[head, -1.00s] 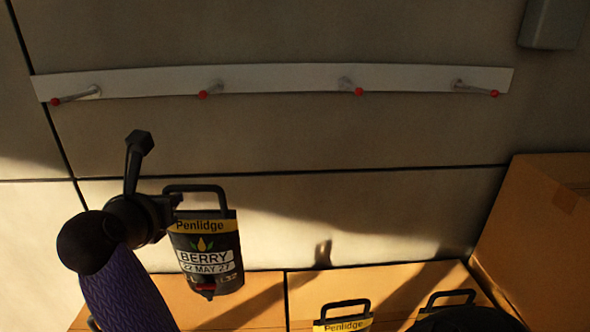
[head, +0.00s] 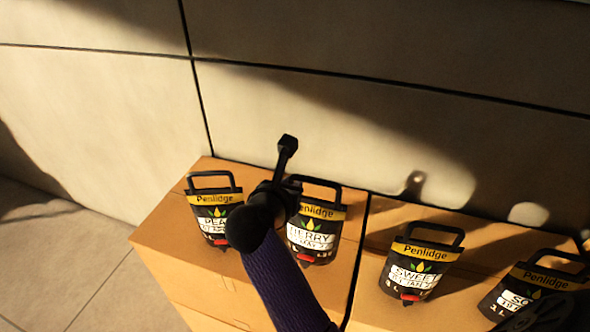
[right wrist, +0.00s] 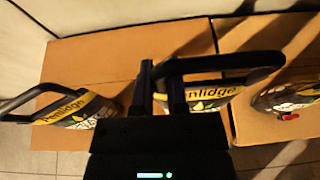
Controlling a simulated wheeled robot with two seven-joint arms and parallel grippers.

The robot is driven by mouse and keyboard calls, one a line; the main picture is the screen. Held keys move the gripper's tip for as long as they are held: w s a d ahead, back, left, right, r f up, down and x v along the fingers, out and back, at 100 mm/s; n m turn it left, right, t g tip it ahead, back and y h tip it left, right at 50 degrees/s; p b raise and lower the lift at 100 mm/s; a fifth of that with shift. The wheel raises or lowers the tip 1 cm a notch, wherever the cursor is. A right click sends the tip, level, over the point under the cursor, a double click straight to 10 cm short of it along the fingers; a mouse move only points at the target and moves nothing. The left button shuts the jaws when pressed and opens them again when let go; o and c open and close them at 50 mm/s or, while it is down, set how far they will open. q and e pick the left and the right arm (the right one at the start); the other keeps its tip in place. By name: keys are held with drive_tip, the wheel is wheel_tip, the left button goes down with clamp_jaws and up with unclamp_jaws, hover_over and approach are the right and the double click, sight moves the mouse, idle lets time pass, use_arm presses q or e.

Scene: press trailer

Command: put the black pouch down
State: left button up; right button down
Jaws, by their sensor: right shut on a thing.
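My left gripper is not identifiable in these views.
A similar pouch (head: 214,213) stands close on the left of the held one. Two more, SWEET (head: 418,268) and another (head: 535,287), stand to the right. The cardboard boxes (head: 180,240) butt against a panelled wall (head: 330,110). Tiled floor (head: 60,260) lies left.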

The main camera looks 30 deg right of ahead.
sight(311, 225)
drive_tip(key=shift+f+b, duration=0.55)
drive_tip(key=shift+f, duration=1.5)
